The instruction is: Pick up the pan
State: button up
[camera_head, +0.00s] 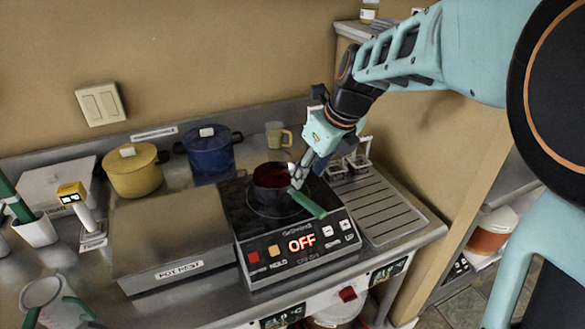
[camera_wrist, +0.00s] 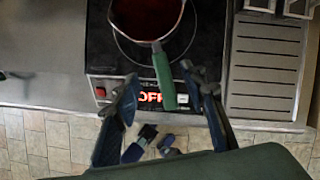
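The pan (camera_head: 272,184) is a small dark saucepan with reddish contents and a green handle (camera_head: 309,204). It stands on the black cooktop (camera_head: 236,207), whose display reads OFF. In the wrist view the pan (camera_wrist: 147,18) is at the top, partly cut off, with its green handle (camera_wrist: 163,80) pointing down toward me. My gripper (camera_head: 299,178) is over the handle side of the pan. In the wrist view my gripper (camera_wrist: 158,85) is open, its two fingers apart on either side of the handle's end. I cannot tell whether a finger touches it.
A yellow pot (camera_head: 134,171) and a blue pot (camera_head: 209,151) stand behind a raised plate labelled POT REST (camera_head: 172,235), left of the cooktop. A small mug (camera_head: 277,135) stands behind the pan. A ribbed drainboard (camera_head: 383,207) is free on the right.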

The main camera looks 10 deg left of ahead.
aim_at(299, 195)
jog(key=x, duration=0.5)
jog(key=shift+f, duration=0.25)
jog(key=x, duration=0.5)
jog(key=shift+s+d+f, duration=0.2)
grip_shut()
jog(key=shift+r, duration=0.1)
